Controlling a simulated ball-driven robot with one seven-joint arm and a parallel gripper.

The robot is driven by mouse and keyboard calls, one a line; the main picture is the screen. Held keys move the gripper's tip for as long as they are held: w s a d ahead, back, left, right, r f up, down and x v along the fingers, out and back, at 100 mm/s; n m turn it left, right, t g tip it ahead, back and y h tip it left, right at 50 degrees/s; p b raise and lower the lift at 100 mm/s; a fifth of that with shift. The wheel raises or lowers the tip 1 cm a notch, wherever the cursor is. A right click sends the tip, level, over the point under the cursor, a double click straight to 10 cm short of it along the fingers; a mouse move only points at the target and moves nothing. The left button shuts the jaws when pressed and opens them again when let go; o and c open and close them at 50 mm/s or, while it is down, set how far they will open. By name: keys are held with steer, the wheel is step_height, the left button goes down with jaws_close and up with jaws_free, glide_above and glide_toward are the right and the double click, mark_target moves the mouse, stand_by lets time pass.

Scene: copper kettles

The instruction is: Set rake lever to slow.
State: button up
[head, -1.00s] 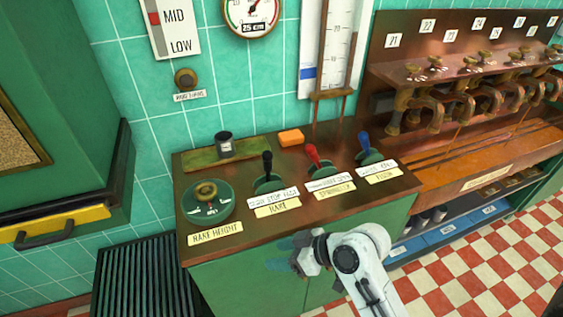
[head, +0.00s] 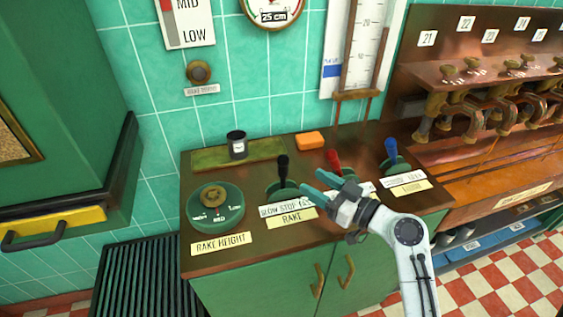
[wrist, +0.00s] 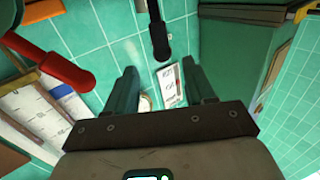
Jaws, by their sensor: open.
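The rake lever (head: 283,168) has a black handle on a round green base, behind a white label reading slow, stop and a partly hidden word, and a yellow RAKE label (head: 291,217). It stands roughly upright. My gripper (head: 318,186) is open and empty, in front and to the right of the black lever, apart from it. In the wrist view the black handle (wrist: 160,38) hangs ahead of the gap between my two fingers (wrist: 163,88). My gripper partly hides the red lever (head: 333,161) and its labels.
The red lever also shows in the wrist view (wrist: 66,73), to the left. A blue lever (head: 391,150) stands further right. A rake height dial (head: 215,207) is at the left. A dark cup (head: 237,144) and orange block (head: 310,141) stand at the back.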

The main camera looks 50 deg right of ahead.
mark_target(283, 165)
steer(key=w+p, duration=0.3)
steer(key=w, duration=0.6)
steer(key=shift+r, duration=0.2)
steer(key=shift+w+f, duration=0.15)
steer(key=shift+w, duration=0.7)
jaws_close()
